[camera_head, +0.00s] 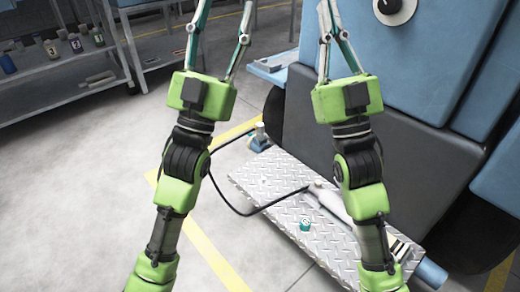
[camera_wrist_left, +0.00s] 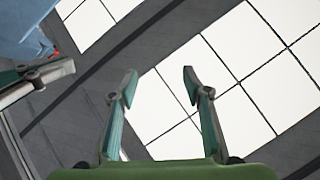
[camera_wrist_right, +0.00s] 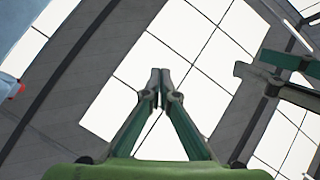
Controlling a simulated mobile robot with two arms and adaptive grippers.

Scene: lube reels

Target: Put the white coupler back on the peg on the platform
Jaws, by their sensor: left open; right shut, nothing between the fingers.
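The metal tread-plate platform (camera_head: 268,205) lies low beside the blue machine. A small teal piece with a white mark (camera_head: 305,225) sits on it, and a small pale spot (camera_head: 263,181) shows further left. I cannot tell whether either is the white coupler or the peg. My left gripper (camera_wrist_left: 160,84) is open and empty, pointing up at the ceiling. My right gripper (camera_wrist_right: 160,76) is shut with nothing in it, also pointing up. Both are raised well away from the platform, their tips at the top edge of the head view. My right arm hides part of the platform.
A pale tool (camera_head: 332,202) lies on the platform with a black hose (camera_head: 240,213) looping off its left edge. A small blue-based item with a pale top (camera_head: 260,137) stands behind. Metal shelves (camera_head: 70,72) with bottles stand at left. Floor at left is clear.

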